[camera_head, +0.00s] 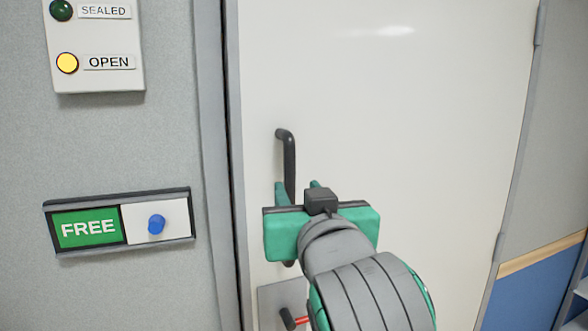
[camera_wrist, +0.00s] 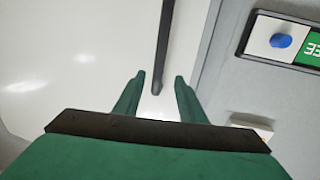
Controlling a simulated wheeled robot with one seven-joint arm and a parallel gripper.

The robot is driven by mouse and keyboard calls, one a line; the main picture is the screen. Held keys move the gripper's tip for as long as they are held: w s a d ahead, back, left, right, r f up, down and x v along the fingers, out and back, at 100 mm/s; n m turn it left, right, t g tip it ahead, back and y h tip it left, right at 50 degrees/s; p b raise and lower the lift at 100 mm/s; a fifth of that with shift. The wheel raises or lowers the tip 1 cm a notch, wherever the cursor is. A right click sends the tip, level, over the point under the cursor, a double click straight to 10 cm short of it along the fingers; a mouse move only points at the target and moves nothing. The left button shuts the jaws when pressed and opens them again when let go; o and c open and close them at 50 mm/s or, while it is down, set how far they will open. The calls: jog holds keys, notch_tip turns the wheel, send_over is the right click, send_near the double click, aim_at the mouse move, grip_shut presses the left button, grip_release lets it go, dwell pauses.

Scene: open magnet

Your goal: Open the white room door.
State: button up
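The white door (camera_head: 400,110) fills the middle of the head view and looks shut or nearly so in its frame. Its dark vertical bar handle (camera_head: 289,158) is near the door's left edge, partly hidden by my gripper. My gripper (camera_head: 299,187) is at the handle with its green fingers apart. In the wrist view, the handle (camera_wrist: 163,45) runs down from the top and its visible end lies between the two fingertips (camera_wrist: 159,77). It shows a gap on both sides, so no grasp is visible. I cannot tell how deep the bar sits between the fingers.
A grey plate (camera_head: 270,298) with a red-and-dark lever (camera_head: 292,319) is below the handle. Left on the wall are a FREE sign with a blue knob (camera_head: 157,224) and a panel with a lit yellow OPEN lamp (camera_head: 67,62). Hinges (camera_head: 539,22) are on the door's right edge.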

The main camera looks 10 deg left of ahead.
aim_at(291, 176)
jog(key=x, duration=1)
jog(key=shift+w, duration=0.4)
grip_shut()
